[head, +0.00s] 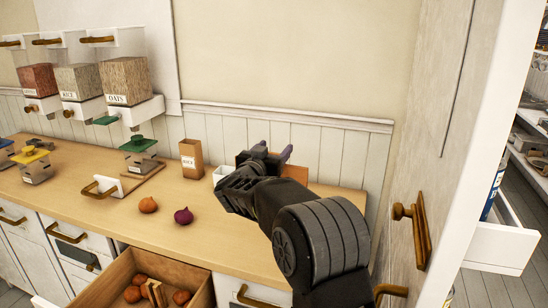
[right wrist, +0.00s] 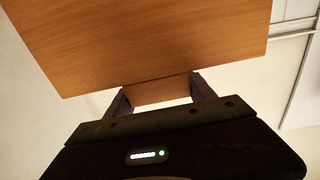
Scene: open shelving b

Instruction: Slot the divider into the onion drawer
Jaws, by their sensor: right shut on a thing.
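My right gripper (head: 272,153) is raised over the back right of the counter. In the right wrist view its fingers (right wrist: 160,98) are shut on the narrow end of a flat brown wooden divider (right wrist: 150,45). In the head view a brown panel (head: 295,173), probably the divider, shows partly behind the gripper. The open onion drawer (head: 188,265) is at the bottom, left of my right arm, with several onions (head: 133,294) and upright wooden pieces (head: 156,292) in it. Its front is cut off by the frame. My left gripper is not in view.
On the counter (head: 225,235) lie a loose brown onion (head: 148,205) and a purple onion (head: 183,216). A tall cabinet side with a handle (head: 422,230) rises at right.

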